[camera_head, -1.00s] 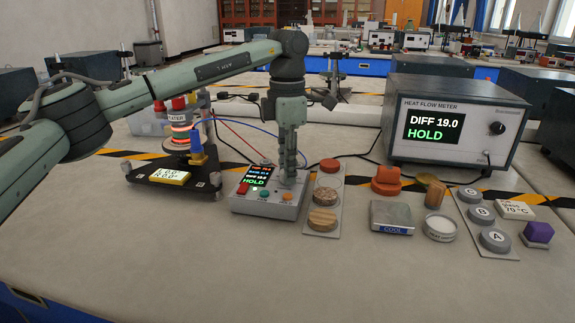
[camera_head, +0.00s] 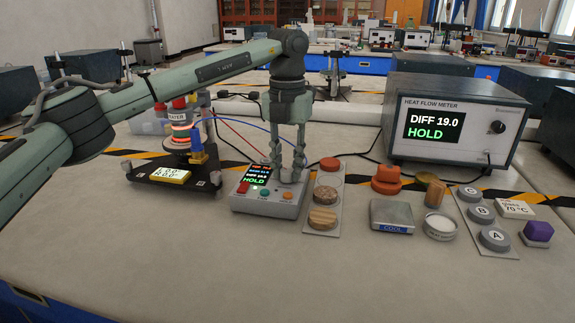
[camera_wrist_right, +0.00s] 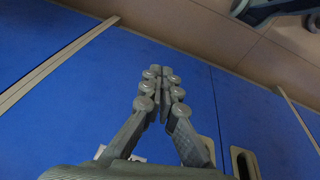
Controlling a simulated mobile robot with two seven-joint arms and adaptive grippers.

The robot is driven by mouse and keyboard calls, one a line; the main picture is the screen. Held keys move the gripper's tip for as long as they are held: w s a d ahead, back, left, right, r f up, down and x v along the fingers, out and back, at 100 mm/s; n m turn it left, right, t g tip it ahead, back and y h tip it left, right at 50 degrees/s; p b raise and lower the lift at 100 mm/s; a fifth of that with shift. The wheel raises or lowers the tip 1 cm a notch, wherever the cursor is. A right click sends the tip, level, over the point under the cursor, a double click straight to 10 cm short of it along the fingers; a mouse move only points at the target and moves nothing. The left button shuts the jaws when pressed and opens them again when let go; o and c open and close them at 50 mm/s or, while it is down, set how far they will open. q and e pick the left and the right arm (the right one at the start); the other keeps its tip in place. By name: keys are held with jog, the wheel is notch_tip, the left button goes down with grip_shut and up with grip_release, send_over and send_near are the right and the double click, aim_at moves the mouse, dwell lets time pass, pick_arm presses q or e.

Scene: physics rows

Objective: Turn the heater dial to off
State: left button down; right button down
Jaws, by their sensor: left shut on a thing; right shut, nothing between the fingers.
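The control box (camera_head: 262,208) stands on the bench, with a small screen reading HOLD in green and several coloured buttons. The dial (camera_head: 288,175) is on its top right and is partly hidden by my fingers. My left gripper (camera_head: 287,167) points straight down and is shut on the dial, one finger on each side. The dial's pointer cannot be read. My right gripper (camera_wrist_right: 161,72) is shut and empty in the right wrist view, before a blue panel.
A heat flow meter (camera_head: 455,118) reading DIFF 19.0 HOLD stands behind right. A strip of discs (camera_head: 322,220) lies close right of the box. A COOL block (camera_head: 391,215) and several small pieces are further right. Red and blue wires run behind. The front bench is clear.

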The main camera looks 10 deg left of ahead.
aim_at(287, 170)
pick_arm(q)
jog(key=n, duration=0.4)
jog(key=shift+a+n, duration=0.1)
jog(key=shift+n, duration=2)
jog(key=c, duration=1.3)
grip_release()
notch_tip(287, 170, up, 12)
jog(key=shift+r, duration=0.1)
jog(key=shift+s, duration=0.1)
